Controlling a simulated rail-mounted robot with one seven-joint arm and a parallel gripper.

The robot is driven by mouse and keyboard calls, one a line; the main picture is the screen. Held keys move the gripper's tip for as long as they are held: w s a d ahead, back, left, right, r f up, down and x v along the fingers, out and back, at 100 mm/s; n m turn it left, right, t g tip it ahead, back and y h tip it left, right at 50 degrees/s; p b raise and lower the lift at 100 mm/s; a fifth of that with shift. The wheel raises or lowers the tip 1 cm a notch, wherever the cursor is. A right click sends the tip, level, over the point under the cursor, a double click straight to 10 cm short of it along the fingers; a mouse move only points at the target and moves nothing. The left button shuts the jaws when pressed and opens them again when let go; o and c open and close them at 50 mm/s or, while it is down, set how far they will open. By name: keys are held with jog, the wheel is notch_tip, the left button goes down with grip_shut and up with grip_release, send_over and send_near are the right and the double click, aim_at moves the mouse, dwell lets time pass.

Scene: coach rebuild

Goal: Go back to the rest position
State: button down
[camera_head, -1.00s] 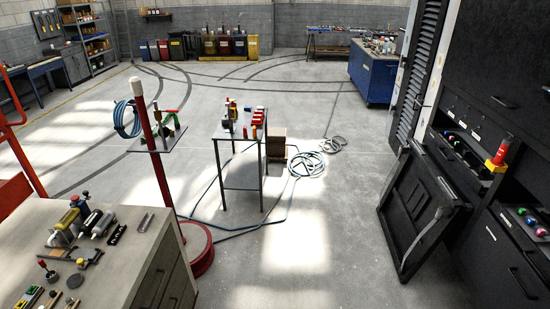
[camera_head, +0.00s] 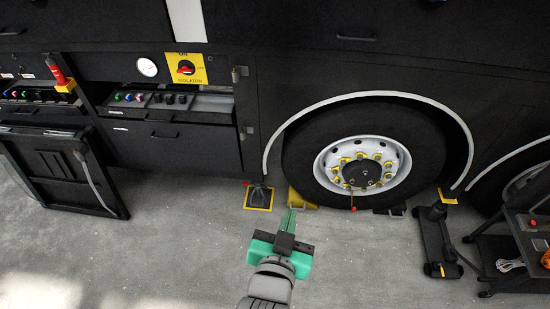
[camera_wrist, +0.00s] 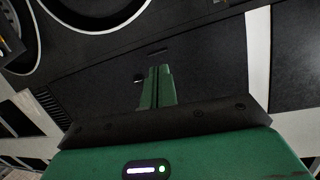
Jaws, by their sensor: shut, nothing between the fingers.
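My gripper (camera_head: 290,218) is green and black and shows at the lower middle of the head view, in front of the coach's black side. Its fingers are together with nothing between them. In the wrist view the shut green fingers (camera_wrist: 156,85) point toward a dark coach panel. The gripper appears apart from the wheel (camera_head: 364,165) and from the coach panels. No held object shows.
A yellow wheel chock (camera_head: 300,199) sits by the tyre. A jack-like black stand (camera_head: 438,240) and a dark trolley (camera_head: 528,235) stand at right. A detached black panel (camera_head: 62,172) leans at left. A red isolator switch (camera_head: 186,68) is above. The floor (camera_head: 170,235) at lower left is clear.

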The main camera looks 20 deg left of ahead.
jog(key=d+r+t, duration=0.2)
jog(key=r+t, duration=0.1)
jog(key=r, duration=0.9)
jog(key=d+r+t, duration=0.2)
jog(key=r, duration=1.1)
jog(key=s+d+r+t, duration=0.1)
jog(key=s+r, duration=0.3)
jog(key=r, duration=0.4)
jog(key=s+d+r+t+h+p, duration=0.1)
jog(key=s+d+r+t, duration=0.1)
jog(key=r, duration=0.7)
jog(key=shift+s+d+t, duration=0.3)
jog(key=shift+s+t, duration=0.6)
jog(key=shift+s, duration=0.05)
